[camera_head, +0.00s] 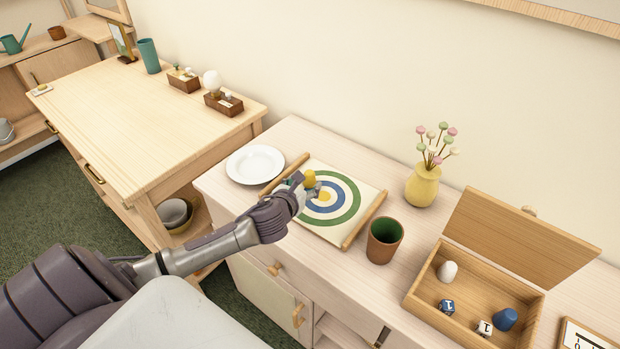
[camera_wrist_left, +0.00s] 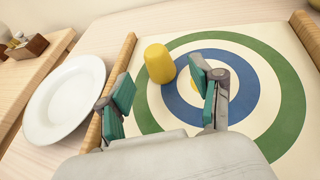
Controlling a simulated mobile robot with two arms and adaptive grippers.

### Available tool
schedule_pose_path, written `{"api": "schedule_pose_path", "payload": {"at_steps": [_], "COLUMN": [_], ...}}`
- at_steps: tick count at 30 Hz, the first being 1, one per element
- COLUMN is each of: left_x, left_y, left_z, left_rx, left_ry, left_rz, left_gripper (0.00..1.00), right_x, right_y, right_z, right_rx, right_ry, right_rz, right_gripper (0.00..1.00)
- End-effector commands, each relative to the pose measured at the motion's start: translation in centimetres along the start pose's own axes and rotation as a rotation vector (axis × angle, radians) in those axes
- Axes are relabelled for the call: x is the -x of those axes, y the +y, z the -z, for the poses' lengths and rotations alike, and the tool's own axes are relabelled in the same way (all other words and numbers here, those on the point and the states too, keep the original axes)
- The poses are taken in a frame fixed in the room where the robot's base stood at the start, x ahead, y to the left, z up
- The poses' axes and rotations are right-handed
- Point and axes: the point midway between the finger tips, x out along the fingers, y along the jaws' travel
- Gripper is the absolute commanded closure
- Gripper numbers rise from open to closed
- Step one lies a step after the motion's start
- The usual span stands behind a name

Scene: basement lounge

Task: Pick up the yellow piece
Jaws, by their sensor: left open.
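The yellow piece (camera_head: 309,179) is a small rounded cup-like shape on the target mat (camera_head: 365,195), near the left side of its rings. In the left wrist view the yellow piece (camera_wrist_left: 159,63) stands ahead of my left gripper (camera_wrist_left: 160,92), between the lines of its two fingers and closer to the right one. My left gripper (camera_head: 304,187) is open and empty over the mat's left part in the head view. The fingers partly hide the blue ring and the centre. My right gripper is not in view.
A white plate (camera_head: 255,165) lies left of the mat. An open wooden box (camera_head: 418,301) holding small pieces is farther right.

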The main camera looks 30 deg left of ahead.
Motion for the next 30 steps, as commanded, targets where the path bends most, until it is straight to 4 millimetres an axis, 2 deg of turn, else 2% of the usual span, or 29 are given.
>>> {"api": "schedule_pose_path", "payload": {"at_steps": [4,12,21,23,30], "left_x": [-1.2,-4.8,-5.3,-5.3,-5.3], "left_y": [0.0,0.1,0.1,0.1,0.1], "left_z": [-0.2,-0.3,-0.2,-0.2,-0.2], "left_rx": [0.003,0.002,0.000,0.000,0.000], "left_ry": [0.000,0.001,0.001,0.001,0.001], "left_rz": [0.000,-0.001,0.001,0.000,0.000], "left_gripper": [0.35,0.35,0.35,0.42,0.81], "right_x": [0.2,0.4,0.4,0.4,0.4], "right_y": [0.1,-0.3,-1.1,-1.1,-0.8], "right_z": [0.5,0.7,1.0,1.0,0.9], "right_rx": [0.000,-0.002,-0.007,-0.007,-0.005], "right_ry": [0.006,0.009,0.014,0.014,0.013], "right_rz": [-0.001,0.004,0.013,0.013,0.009], "right_gripper": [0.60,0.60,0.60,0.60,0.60]}}
